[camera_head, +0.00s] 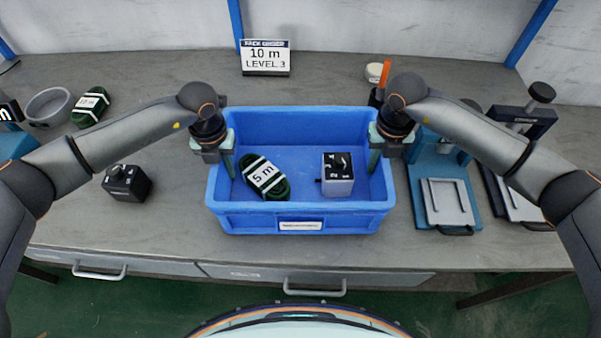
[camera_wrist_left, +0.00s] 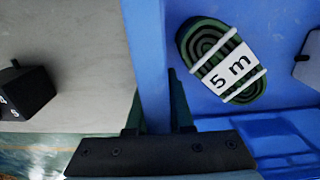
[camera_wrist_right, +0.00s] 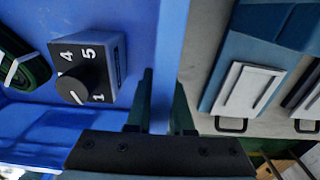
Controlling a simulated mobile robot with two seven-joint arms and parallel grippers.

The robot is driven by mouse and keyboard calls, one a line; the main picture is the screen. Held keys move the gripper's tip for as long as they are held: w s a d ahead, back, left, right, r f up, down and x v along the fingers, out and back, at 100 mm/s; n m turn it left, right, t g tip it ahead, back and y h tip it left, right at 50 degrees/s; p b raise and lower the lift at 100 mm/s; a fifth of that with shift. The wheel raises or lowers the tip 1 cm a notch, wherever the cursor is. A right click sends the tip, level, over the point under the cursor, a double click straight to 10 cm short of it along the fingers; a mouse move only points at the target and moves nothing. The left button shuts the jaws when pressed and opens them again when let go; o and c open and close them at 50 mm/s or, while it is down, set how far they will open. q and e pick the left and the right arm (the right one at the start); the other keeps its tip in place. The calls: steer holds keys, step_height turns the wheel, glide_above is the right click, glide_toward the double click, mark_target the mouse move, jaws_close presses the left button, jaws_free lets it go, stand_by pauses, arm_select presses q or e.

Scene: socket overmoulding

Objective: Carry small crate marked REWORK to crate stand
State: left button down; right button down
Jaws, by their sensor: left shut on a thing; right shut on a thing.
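A blue crate (camera_head: 300,213) stands at the middle of the workbench's front; the label on its front is too small to read. In it lie a green cable coil marked 5 m (camera_head: 265,178) and a grey box with a black dial face (camera_head: 338,175). My left gripper (camera_head: 227,160) is shut on the crate's left wall, which also shows between the fingers in the left wrist view (camera_wrist_left: 148,60). My right gripper (camera_head: 376,158) is shut on the right wall, also seen in the right wrist view (camera_wrist_right: 170,60). No crate stand is recognisable.
A black dial box (camera_head: 127,183) and another green coil (camera_head: 90,106) are on the left. A sign reading 10 m LEVEL 3 (camera_head: 265,58) stands behind. Blue fixtures with grey plates (camera_head: 447,202) are close on the right. The bench (camera_head: 180,235) is bare at front left.

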arm_select(q)
steer(key=shift+w+r, duration=0.1)
steer(key=shift+r, duration=0.1)
arm_select(e)
steer(key=shift+r, duration=0.25)
